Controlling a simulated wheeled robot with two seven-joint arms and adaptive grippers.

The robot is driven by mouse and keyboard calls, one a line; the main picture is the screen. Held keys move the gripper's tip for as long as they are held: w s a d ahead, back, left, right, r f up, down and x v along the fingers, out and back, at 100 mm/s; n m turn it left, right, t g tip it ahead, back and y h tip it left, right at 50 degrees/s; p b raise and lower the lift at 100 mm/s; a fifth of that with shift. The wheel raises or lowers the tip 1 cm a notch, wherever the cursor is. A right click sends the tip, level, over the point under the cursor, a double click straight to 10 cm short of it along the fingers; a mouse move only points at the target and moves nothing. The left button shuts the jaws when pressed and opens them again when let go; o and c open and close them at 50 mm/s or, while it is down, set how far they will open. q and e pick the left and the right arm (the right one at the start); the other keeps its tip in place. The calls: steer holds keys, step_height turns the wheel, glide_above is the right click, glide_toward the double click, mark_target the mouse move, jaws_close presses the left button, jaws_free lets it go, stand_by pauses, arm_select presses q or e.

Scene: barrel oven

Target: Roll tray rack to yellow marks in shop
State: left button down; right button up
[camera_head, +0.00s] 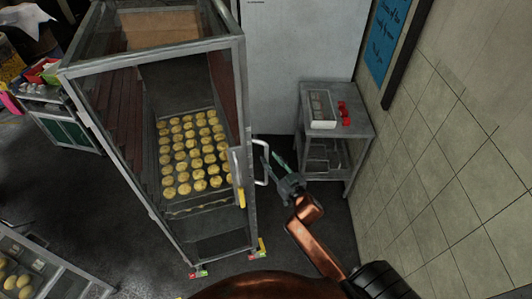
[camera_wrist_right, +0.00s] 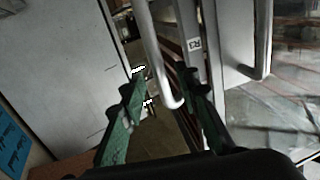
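The tray rack (camera_head: 240,90) is a tall metal-framed cabinet with clear sides, left of centre in the head view. A tray of round golden buns (camera_head: 195,150) shows inside it. A pale vertical handle (camera_head: 262,162) sticks out from its right side. My right gripper (camera_head: 273,162) is beside this handle, with its green fingers apart. In the right wrist view, the handle (camera_wrist_right: 156,50) runs down between the open fingers (camera_wrist_right: 163,82); contact cannot be told. My left gripper is out of view. A small yellow piece (camera_head: 262,243) shows by the rack's lower right corner; whether it is a floor mark is unclear.
A metal side table (camera_head: 345,140) with a scale (camera_head: 321,109) stands right of the rack, near the tiled wall (camera_head: 450,150). Another tray stand (camera_head: 45,278) is at lower left, and a green-fronted cabinet (camera_head: 72,133) is behind left. Dark floor (camera_head: 60,195) is open left of the rack.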

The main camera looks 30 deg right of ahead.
mark_target(267, 155)
steer(key=shift+w, duration=1.9)
steer(key=shift+c, duration=0.6)
jaws_close()
